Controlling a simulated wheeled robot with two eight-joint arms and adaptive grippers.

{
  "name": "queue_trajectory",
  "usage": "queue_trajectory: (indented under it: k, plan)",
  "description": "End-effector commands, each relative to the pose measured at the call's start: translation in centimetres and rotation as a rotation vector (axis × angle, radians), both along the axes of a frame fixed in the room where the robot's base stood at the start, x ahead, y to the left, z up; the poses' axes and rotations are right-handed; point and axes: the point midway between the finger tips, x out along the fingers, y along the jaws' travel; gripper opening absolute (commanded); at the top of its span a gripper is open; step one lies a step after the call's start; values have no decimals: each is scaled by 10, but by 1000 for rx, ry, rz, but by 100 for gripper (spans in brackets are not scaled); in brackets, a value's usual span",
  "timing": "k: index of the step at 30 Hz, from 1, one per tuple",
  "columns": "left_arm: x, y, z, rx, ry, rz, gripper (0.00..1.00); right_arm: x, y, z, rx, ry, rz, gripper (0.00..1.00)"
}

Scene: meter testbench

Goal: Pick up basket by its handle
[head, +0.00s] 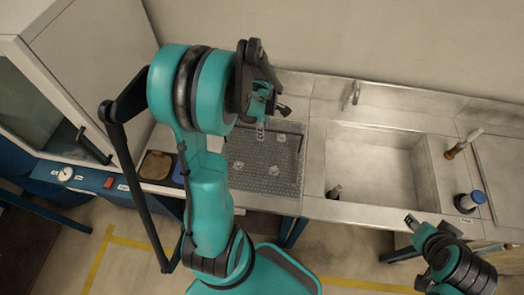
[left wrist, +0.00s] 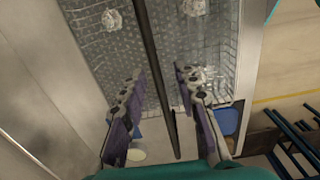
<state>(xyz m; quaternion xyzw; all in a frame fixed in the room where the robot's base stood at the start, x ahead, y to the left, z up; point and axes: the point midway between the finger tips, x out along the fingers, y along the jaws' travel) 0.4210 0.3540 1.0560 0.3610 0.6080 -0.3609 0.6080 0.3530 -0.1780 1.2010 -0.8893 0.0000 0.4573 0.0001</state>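A wire-mesh basket (head: 262,180) sits on the bench top to the left of the sink, with several crumpled clear items in it. Its mesh and rim also show in the left wrist view (left wrist: 165,75). My left gripper (head: 264,105) is above the basket's far side; its two fingers (left wrist: 163,112) are apart. A thin dark bar (left wrist: 157,60) runs between them with gaps on both sides. I cannot tell whether this bar is the basket's handle. My right gripper (head: 425,232) is at the lower right, away from the basket; its finger opening is unclear.
A sink (head: 375,165) with a tap (head: 352,93) is right of the basket. A blue-capped bottle (head: 470,202) stands right of it. A white cabinet (head: 90,60) is at the left, with a small gauge (head: 66,174) below. The floor in front has yellow lines.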

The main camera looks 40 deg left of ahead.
Motion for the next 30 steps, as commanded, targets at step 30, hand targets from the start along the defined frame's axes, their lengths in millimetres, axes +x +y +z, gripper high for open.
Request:
queue_trajectory:
  k: [30]
  plan:
    - [0,0,30,0,0,0,0,0,0,6,0,0,0,40]
